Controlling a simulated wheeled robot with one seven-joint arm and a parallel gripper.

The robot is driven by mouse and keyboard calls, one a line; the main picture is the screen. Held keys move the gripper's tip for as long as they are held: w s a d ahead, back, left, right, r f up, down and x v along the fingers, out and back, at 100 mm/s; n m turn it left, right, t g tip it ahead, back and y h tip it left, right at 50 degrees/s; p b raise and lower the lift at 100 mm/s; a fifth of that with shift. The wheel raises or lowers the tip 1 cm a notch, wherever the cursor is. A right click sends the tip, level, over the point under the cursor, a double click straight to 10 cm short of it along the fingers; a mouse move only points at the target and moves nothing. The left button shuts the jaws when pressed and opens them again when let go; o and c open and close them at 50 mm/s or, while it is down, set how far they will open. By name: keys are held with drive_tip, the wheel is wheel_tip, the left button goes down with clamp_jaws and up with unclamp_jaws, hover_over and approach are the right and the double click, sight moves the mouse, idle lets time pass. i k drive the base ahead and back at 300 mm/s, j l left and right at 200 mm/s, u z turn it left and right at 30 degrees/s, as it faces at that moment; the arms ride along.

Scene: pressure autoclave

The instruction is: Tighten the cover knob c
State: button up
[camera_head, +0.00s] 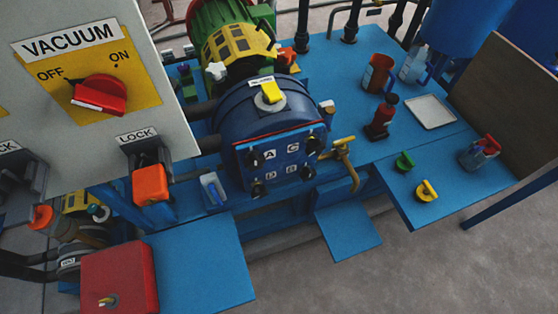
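The blue autoclave drum (235,112) lies on the blue bench in the middle of the view, with a square cover (280,165) on its front. The cover carries labels A, C and, below, two less clear ones. Black knobs sit near its corners. The cover knob c (313,143) is the dark knob at the upper right, beside the C label (292,148). I cannot tell from here how tight it is. My gripper is not in view.
A brass tap (345,152) sticks out just right of the cover. A grey panel with a red VACUUM switch (100,94) and orange lock (149,184) stands at left. Bottles and a white tray (432,112) are at right. Open floor (420,270) lies in front.

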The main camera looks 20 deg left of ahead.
sight(314, 146)
drive_tip(key=i+l+u, duration=0.15)
drive_tip(key=l+u, duration=0.15)
drive_tip(key=l, duration=0.3)
drive_tip(key=i+l+u, duration=0.1)
drive_tip(key=l+u, duration=0.2)
drive_tip(key=l, duration=0.3)
